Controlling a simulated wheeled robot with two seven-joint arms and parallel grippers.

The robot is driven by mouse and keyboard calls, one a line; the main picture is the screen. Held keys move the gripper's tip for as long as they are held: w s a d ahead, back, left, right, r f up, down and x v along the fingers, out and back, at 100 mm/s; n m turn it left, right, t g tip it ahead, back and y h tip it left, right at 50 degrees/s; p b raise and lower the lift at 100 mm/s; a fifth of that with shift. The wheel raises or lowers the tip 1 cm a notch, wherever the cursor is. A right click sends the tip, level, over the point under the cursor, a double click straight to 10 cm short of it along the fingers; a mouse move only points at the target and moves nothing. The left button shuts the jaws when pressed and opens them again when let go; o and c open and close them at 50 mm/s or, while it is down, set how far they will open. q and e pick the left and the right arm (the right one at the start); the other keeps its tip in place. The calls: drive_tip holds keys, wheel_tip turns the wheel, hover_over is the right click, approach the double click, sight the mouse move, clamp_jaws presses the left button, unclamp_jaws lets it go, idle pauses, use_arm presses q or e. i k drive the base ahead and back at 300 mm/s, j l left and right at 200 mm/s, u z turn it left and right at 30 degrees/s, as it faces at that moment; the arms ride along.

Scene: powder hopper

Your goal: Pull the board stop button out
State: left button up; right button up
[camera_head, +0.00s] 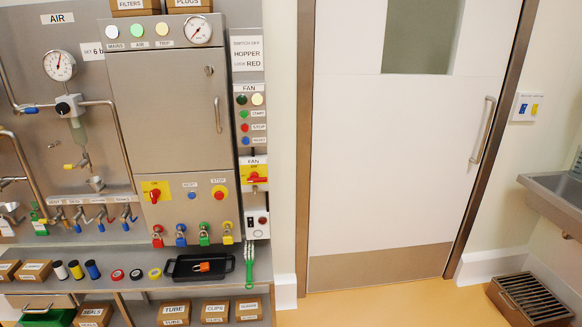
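The board stop button (219,192) is a red round button on a yellow plate, under a STOP label at the lower right of the grey cabinet (160,110). Whether it is pushed in or out is too small to tell. To its left on the same panel are a small blue button (192,195) and a red rotary switch (155,192) on a yellow plate. Neither of my grippers is in view, and nothing hides the stop button.
Red, blue, green and yellow padlocks (204,238) hang below the panel. A shelf below holds a black tray (188,268) with an orange-red padlock, tape rolls and boxes. The FAN control strip (250,120) is right of the cabinet. A white door (390,150) stands further right.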

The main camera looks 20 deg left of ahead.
sight(219, 195)
drive_tip(key=u, duration=1.2)
